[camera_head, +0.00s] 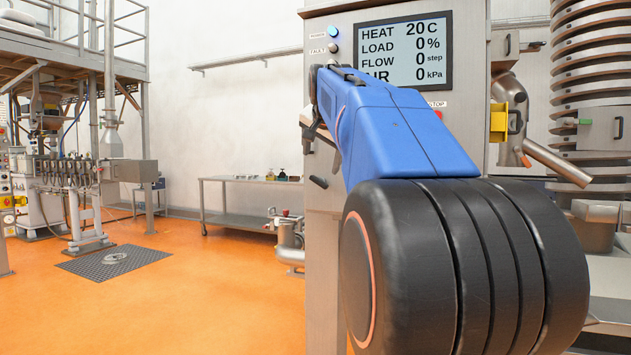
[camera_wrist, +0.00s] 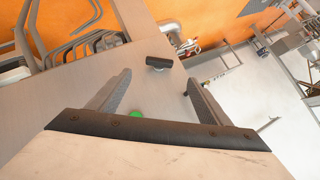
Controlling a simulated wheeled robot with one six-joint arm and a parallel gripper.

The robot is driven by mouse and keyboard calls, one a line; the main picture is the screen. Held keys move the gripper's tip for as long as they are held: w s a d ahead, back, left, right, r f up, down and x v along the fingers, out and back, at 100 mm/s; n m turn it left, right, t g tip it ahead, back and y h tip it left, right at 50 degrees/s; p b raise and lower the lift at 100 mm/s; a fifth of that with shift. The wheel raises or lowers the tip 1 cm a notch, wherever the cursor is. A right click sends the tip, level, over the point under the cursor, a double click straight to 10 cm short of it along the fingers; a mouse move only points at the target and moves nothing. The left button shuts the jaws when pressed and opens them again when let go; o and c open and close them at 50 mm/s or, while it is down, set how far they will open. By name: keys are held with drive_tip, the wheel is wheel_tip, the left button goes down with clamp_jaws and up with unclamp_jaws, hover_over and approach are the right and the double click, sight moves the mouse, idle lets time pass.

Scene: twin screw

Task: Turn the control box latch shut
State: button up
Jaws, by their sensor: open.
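The control box (camera_head: 322,255) is a grey metal cabinet with a display, right of centre in the head view. Its latch (camera_head: 318,181) is a small black handle on the front near the left edge, slightly tilted. In the wrist view the black latch (camera_wrist: 158,63) lies crosswise on the grey panel, just beyond the fingertips. My gripper (camera_wrist: 160,78) is open and empty, its two fingers apart, with the latch ahead of the gap and not touched as far as I can tell. In the head view my blue and black arm hides most of the gripper and panel.
A green button (camera_wrist: 136,115) shows on the panel between the fingers. The display (camera_head: 404,53) and a yellow bracket (camera_head: 499,121) are on the box's upper part and right side. A metal side table (camera_head: 250,182) stands behind left; the orange floor (camera_head: 200,300) there is clear.

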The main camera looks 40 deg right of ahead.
sight(319, 180)
drive_tip(key=x, duration=1.2)
drive_tip(key=shift+d+f, duration=0.1)
drive_tip(key=shift+d, duration=0.05)
drive_tip(key=shift+c, duration=0.4)
drive_tip(key=c, duration=1)
